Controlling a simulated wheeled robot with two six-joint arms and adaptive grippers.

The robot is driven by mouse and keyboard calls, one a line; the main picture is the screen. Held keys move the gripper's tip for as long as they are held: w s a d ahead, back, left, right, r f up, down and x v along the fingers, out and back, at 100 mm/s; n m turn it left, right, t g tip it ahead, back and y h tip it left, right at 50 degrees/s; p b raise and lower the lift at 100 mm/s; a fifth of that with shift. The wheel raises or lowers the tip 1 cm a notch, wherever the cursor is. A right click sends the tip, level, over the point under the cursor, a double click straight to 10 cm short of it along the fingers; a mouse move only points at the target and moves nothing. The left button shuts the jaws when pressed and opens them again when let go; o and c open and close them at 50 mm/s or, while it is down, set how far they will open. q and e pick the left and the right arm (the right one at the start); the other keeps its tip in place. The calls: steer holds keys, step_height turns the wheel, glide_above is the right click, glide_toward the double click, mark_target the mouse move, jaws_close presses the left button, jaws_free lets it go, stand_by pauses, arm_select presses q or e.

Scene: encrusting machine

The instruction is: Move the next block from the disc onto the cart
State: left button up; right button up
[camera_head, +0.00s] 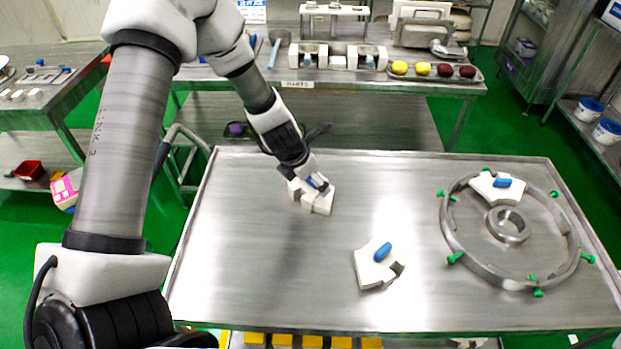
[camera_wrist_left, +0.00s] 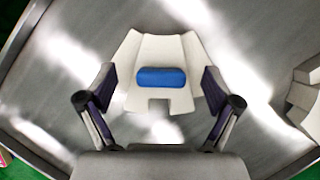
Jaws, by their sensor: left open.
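My left gripper (camera_head: 312,184) is low over the steel tabletop with its fingers apart. In the left wrist view the open gripper (camera_wrist_left: 158,88) has one finger on each side of a white block (camera_wrist_left: 150,48) with a blue handle (camera_wrist_left: 161,78). In the head view this block (camera_head: 318,204) is partly hidden by the gripper. A second white block (camera_head: 370,271) with a blue handle lies on the bare tabletop. A third blue-handled block (camera_head: 484,186) sits at the back of the round disc (camera_head: 450,236) on the right. My right gripper is not in view.
The steel tabletop (camera_head: 245,270) is clear at front left and has a raised rim. Green knobs (camera_head: 456,258) stand around the disc, and a metal ring (camera_head: 507,225) is at its middle. A bench (camera_head: 300,87) with parts and a tray (camera_head: 432,79) stands behind.

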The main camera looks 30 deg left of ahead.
arm_select(q)
steer(key=shift+r, duration=0.2)
steer(key=p+v, duration=0.8)
steer(key=v, duration=0.4)
steer(key=shift+p, duration=0.4)
